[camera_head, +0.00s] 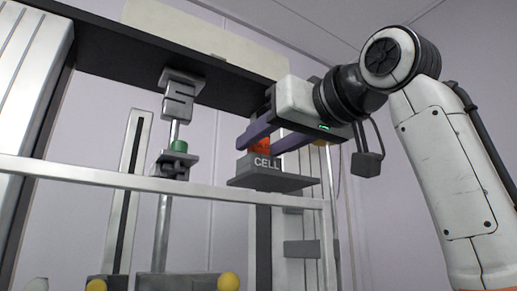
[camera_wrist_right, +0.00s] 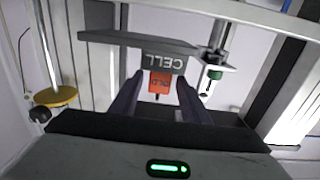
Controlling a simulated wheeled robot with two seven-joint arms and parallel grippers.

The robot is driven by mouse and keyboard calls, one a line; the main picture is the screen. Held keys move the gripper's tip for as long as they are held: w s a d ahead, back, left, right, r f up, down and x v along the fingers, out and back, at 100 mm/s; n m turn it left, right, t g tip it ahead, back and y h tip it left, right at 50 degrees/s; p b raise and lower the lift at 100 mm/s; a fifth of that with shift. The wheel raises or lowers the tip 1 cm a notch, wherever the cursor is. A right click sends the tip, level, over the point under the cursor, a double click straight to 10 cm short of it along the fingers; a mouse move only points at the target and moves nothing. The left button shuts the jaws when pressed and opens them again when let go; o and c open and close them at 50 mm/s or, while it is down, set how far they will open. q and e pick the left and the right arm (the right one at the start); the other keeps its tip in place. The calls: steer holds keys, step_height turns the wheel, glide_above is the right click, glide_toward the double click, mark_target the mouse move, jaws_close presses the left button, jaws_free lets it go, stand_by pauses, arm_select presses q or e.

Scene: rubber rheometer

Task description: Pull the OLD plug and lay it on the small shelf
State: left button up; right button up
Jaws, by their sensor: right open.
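The red-orange OLD plug (camera_head: 261,146) sits on the grey block marked CELL (camera_head: 264,162). In the right wrist view, the plug (camera_wrist_right: 159,82) shows its OLD label upside down, against the CELL block (camera_wrist_right: 165,62). My right gripper (camera_head: 258,145) is open, with its purple fingers one on either side of the plug. In the wrist view, gaps show between the fingers (camera_wrist_right: 158,84) and the plug. The CELL block stands on a dark plate (camera_head: 272,182); I cannot tell whether this is the small shelf. My left gripper is out of view.
A silver rail (camera_head: 100,176) crosses in front, below the plate. A vertical grip column with a green piece (camera_head: 179,146) stands to the left. A dark crossbeam (camera_head: 130,50) runs above. Lower down is a grey bracket (camera_head: 301,248). Yellow knobs (camera_head: 229,282) are at the bottom.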

steer(key=c, duration=1)
steer(key=shift+r, duration=2.3)
